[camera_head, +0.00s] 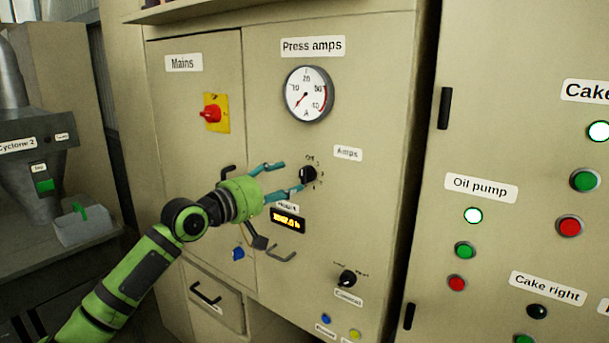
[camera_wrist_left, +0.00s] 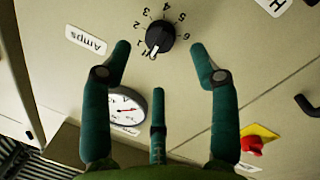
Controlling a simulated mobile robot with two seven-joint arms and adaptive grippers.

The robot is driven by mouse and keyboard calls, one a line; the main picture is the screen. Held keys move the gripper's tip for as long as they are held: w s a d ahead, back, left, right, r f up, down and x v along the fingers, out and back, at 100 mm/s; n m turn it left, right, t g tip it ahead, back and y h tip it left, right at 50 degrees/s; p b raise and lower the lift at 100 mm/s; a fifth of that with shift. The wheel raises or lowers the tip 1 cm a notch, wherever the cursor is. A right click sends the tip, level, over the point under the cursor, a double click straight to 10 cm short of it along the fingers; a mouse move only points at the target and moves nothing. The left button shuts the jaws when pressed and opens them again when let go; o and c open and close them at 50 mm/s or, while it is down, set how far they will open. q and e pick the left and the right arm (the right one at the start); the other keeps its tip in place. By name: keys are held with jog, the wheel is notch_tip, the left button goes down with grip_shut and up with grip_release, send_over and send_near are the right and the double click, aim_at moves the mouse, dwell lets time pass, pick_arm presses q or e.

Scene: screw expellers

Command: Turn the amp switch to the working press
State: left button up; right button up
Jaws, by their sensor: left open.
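The amp switch is a round black knob (camera_head: 308,174) below the "Press amps" gauge (camera_head: 308,93) and left of the "Amps" label (camera_head: 348,153). In the left wrist view the knob (camera_wrist_left: 160,37) has a ring of numbers around it. Its white pointer mark sits on the rim near the 1 and a letter-like mark; I cannot read the exact setting. The gauge needle points to the lower left. My left gripper (camera_head: 293,176) is open, its teal fingertips on either side of the knob and apart from it in the wrist view. My right gripper is not in view.
A red and yellow mains switch (camera_head: 212,113) is on the panel to the left. An hour meter (camera_head: 287,219) and a lower black knob (camera_head: 347,278) sit below. Metal handles stick out near my arm. A cabinet with buttons (camera_head: 473,215) is to the right.

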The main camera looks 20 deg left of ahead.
aim_at(301, 177)
pick_arm(q)
jog(key=p+x, duration=0.1)
jog(key=x, duration=0.3)
jog(key=shift+w+d+r+p, duration=0.15)
jog(key=shift+d+p, duration=0.05)
jog(key=shift+p, duration=0.1)
jog(key=shift+w+d, duration=0.15)
jog(key=shift+w, duration=0.45)
jog(key=c, duration=1.1)
jog(key=shift+c, duration=0.2)
